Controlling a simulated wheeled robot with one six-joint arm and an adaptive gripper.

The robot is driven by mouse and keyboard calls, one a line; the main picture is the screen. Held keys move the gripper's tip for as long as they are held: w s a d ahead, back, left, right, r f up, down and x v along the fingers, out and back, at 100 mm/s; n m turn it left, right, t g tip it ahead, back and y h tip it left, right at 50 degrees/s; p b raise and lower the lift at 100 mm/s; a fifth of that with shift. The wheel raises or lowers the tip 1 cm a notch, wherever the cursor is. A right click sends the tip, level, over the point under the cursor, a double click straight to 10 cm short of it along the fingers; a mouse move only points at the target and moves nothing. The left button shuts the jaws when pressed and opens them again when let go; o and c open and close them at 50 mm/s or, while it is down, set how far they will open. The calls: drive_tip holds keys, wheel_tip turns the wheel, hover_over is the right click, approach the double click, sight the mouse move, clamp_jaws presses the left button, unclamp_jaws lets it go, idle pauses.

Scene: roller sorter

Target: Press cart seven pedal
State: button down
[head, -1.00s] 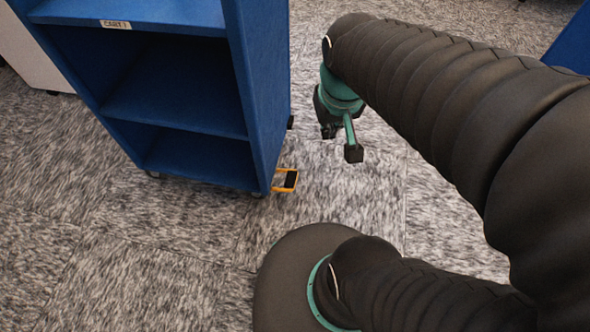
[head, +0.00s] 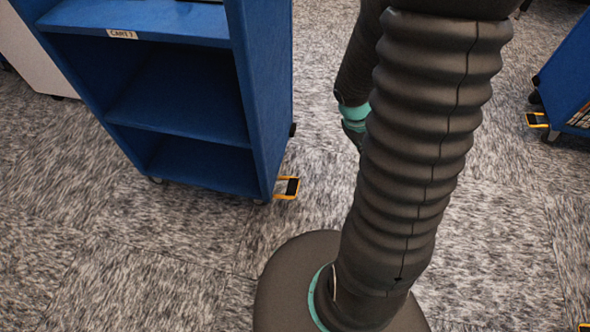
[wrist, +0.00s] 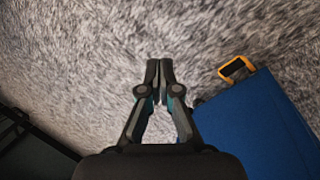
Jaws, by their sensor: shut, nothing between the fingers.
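The cart labelled CART 7 (head: 262,90) is a blue shelf cart at the left of the head view. Its pedal (head: 291,187), black in a yellow-orange frame, sticks out low at its right side, just above the carpet. In the wrist view a yellow-framed pedal (wrist: 237,68) shows at the right, on the end of a blue cart (wrist: 255,125). My gripper (wrist: 160,66) is shut and empty over the carpet, to the left of that pedal and apart from it.
Another blue cart (head: 570,75) with a yellow-framed pedal (head: 537,119) stands at the far right. A pale cabinet (head: 35,60) is behind the left cart. Dark furniture (wrist: 30,140) shows at lower left in the wrist view. Grey carpet between the carts is open.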

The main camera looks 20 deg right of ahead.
drive_tip(key=w+a+f+n+t+y, duration=0.1)
drive_tip(key=w+f+n+t+y, duration=0.3)
drive_tip(key=f, duration=1.1)
drive_tip(key=w+a+n+y, duration=0.4)
drive_tip(key=a+n, duration=0.2)
drive_tip(key=a, duration=0.4)
drive_tip(key=shift+g, duration=0.3)
